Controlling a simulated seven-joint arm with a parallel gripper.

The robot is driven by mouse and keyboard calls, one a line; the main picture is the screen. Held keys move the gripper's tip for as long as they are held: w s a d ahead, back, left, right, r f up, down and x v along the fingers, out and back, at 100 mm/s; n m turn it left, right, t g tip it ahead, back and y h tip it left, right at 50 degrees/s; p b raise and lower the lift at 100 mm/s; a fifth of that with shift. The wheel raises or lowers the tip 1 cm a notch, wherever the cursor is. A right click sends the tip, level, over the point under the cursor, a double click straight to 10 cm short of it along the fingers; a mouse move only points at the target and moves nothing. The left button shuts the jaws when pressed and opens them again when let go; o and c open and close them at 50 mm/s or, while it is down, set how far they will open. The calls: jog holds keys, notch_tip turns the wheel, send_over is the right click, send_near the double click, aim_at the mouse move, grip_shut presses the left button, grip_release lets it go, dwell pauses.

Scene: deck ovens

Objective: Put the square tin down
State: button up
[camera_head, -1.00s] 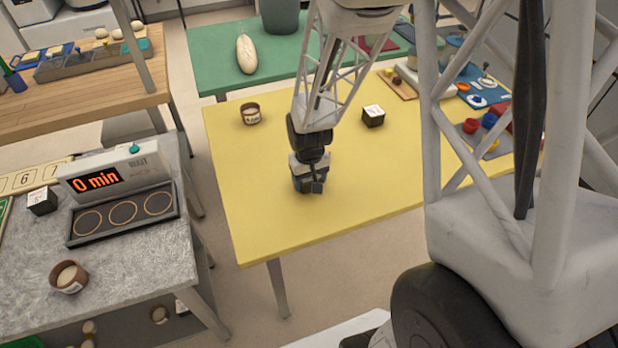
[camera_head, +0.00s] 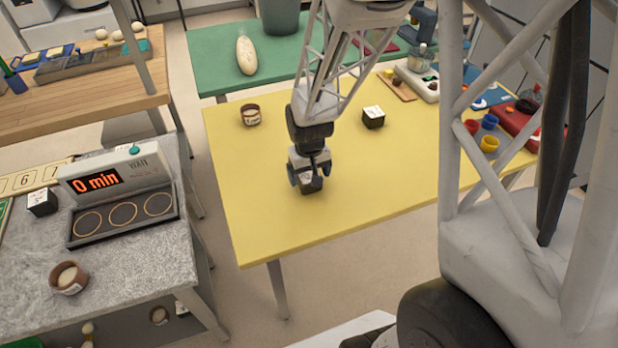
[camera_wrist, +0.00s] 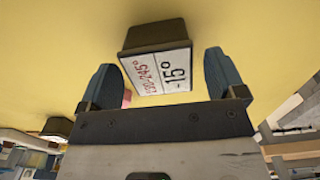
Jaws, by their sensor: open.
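A dark square tin (camera_head: 311,185) with a white label rests on the yellow table (camera_head: 270,220), below my gripper (camera_head: 308,177). In the wrist view the tin (camera_wrist: 155,36) sits just beyond and between the tips of my spread fingers (camera_wrist: 162,82). My gripper is open, with a visible gap between each finger and the label. The fingers partly cover the tin in the head view. A second dark square tin (camera_head: 373,118) with a white top stands farther back on the same table.
A round brown tin (camera_head: 251,115) stands at the table's back left. Coloured cups (camera_head: 489,122) and a small board (camera_head: 397,86) are at its right. At left, a grey counter holds a "0 min" timer unit (camera_head: 120,190). The table's front is clear.

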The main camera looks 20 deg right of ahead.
aim_at(309, 175)
notch_tip(309, 175, up, 9)
jog(key=shift+f, duration=0.1)
jog(key=shift+r, duration=0.3)
jog(key=shift+r, duration=0.1)
dwell(0.6)
jog(key=s+a+r+t, duration=0.1)
jog(key=s+r, duration=0.7)
jog(key=s, duration=0.2)
jog(key=s+a+r+t, duration=0.1)
jog(key=s+a+r, duration=0.1)
jog(key=s+r, duration=0.6)
jog(key=shift+s+a+r+t, duration=0.3)
jog(key=shift+s+r, duration=0.05)
jog(key=shift+s, duration=0.65)
jog(key=shift+o, duration=0.4)
jog(key=shift+w, duration=0.1)
